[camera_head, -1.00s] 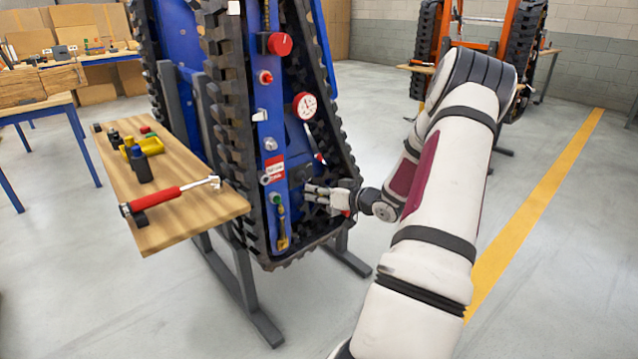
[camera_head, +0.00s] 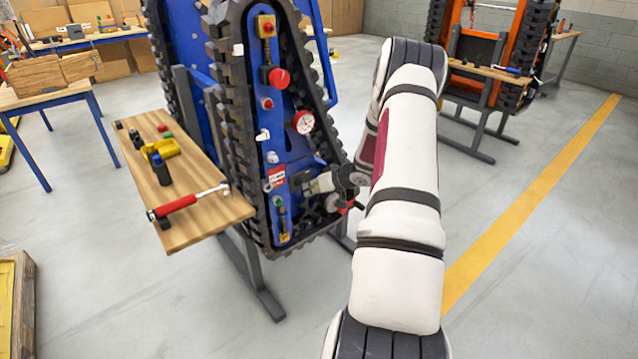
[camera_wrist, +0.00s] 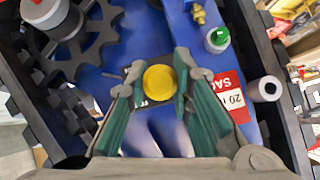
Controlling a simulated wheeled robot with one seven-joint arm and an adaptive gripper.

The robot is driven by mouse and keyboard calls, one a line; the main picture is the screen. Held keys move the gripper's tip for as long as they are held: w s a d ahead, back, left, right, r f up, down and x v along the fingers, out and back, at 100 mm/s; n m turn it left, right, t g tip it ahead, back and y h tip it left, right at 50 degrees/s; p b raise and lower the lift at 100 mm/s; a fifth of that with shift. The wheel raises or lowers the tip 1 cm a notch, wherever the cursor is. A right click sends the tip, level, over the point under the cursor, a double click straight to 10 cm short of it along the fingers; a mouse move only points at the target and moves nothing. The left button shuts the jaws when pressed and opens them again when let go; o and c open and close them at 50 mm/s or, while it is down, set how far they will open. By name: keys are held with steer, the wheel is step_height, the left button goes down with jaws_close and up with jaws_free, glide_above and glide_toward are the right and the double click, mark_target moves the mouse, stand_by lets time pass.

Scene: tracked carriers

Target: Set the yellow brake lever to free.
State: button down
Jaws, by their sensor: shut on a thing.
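The yellow brake lever shows in the wrist view as a round yellow knob (camera_wrist: 159,82), seen end-on. My gripper (camera_wrist: 157,90) has its two green-padded fingers closed on either side of this knob. In the head view my gripper (camera_head: 318,184) is at the lower part of the blue panel (camera_head: 271,130) of the tracked carrier, right of the red sign (camera_head: 277,173). The lever is not clearly visible there, hidden by the gripper. The lever's shaft and its position marks cannot be made out in either view.
Beside the gripper are a green-topped knob (camera_wrist: 217,39), a red label (camera_wrist: 230,97) and a light round fitting (camera_wrist: 265,89). Black track (camera_head: 232,130) edges the panel. A wooden shelf (camera_head: 205,210) with a red-handled tool (camera_head: 180,204) juts out at left.

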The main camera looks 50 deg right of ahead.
steer(key=shift+w+d+r+p, duration=0.1)
steer(key=shift+w+r+p, duration=0.1)
steer(key=shift+r+p, duration=0.4)
steer(key=shift+w+r+p, duration=0.2)
steer(key=shift+r+p, duration=0.3)
steer(key=shift+p, duration=0.15)
steer(key=shift+w+r, duration=0.15)
steer(key=shift+w+r+p, duration=0.1)
steer(key=shift+w+p, duration=0.05)
steer(key=shift+p, duration=0.15)
steer(key=c, duration=1.4)
jaws_free()
steer(key=shift+f, duration=0.2)
steer(key=shift+s, duration=0.25)
steer(key=shift+s+r, duration=0.2)
steer(key=v, duration=1.1)
